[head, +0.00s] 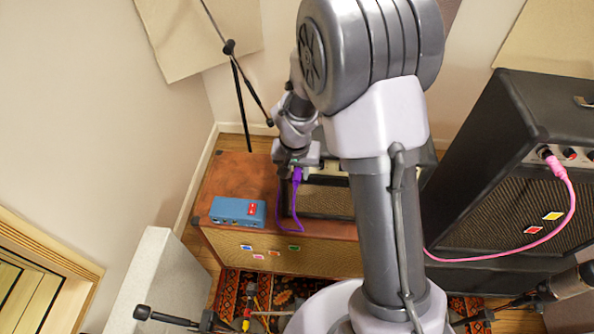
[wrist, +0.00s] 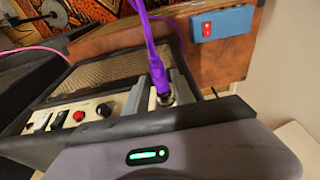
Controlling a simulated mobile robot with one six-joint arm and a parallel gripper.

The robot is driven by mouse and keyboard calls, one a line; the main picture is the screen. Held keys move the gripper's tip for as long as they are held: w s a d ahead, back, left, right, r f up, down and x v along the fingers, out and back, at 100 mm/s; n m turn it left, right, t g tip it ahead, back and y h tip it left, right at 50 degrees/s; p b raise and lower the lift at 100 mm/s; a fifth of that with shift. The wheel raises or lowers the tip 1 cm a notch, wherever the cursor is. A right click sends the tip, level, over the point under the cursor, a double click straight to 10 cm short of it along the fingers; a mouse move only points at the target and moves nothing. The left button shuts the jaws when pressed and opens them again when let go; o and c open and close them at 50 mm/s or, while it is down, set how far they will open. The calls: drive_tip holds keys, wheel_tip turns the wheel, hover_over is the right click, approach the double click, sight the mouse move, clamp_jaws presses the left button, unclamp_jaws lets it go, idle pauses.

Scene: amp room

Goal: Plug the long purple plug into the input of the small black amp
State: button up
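The small black amp (head: 322,203) stands on a brown cabinet, partly hidden behind my arm. The wrist view shows its cream control panel (wrist: 92,112) with knobs and a switch. The long purple plug (wrist: 157,76) stands at the panel, its metal end at a round jack (wrist: 166,99); it appears seated, though the depth is hard to tell. The plug also shows in the head view (head: 297,177), with its cable looping down. My gripper (wrist: 160,90) is open, its fingers on either side of the plug with a visible gap. It also shows in the head view (head: 298,160).
The brown cabinet (head: 235,180) carries a blue pedal box (head: 238,211) left of the small amp. A large black amp (head: 500,200) with a pink plug and cable (head: 560,172) stands at right. A microphone stand (head: 240,95) rises behind; a patterned rug lies in front.

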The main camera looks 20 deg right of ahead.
drive_tip(key=shift+o, duration=0.9)
drive_tip(key=shift+r, duration=0.35)
drive_tip(key=s+a+r+p, duration=0.1)
drive_tip(key=s+r+p, duration=0.25)
drive_tip(key=r, duration=1.35)
drive_tip(key=s+a+f+t+y+b, duration=0.1)
drive_tip(key=s+a+f+t+b, duration=0.1)
drive_tip(key=s+b, duration=0.6)
drive_tip(key=s+a+f+t+y+b, duration=0.1)
drive_tip(key=s+a+f+b, duration=0.1)
drive_tip(key=s+b, duration=0.6)
drive_tip(key=s+f, duration=0.1)
drive_tip(key=s, duration=0.2)
drive_tip(key=shift+f+t+y, duration=0.35)
drive_tip(key=shift+t+y, duration=0.05)
drive_tip(key=shift+s, duration=0.1)
